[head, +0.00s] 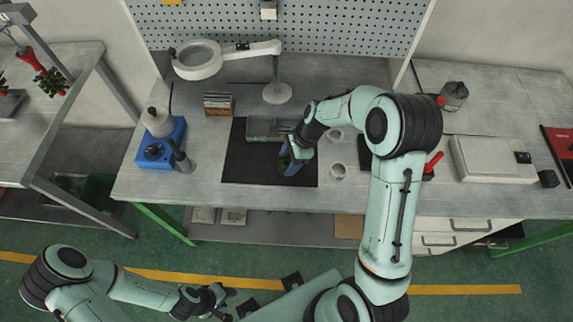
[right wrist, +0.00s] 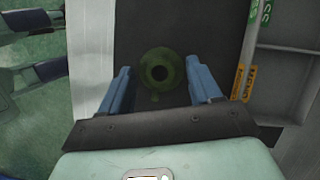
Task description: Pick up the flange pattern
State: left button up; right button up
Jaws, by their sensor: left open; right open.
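The flange pattern (right wrist: 160,72) is a green round piece with a dark centre hole. In the right wrist view it lies on the dark mat (right wrist: 146,25), in the gap between the two blue fingers. My right gripper (right wrist: 159,66) is open, one finger on each side of the flange pattern, and I see no grip on it. In the head view my right gripper (head: 292,164) is over the dark mat and hides most of the flange pattern. My left gripper (head: 217,297) is open and empty, away from the table over the floor.
A grey-green tray (head: 262,126) lies at the back of the mat, close to my right gripper. A blue wax device (head: 160,150) stands on the left, with a magnifier lamp (head: 198,60) behind.

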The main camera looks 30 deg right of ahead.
jog(key=c, duration=1.1)
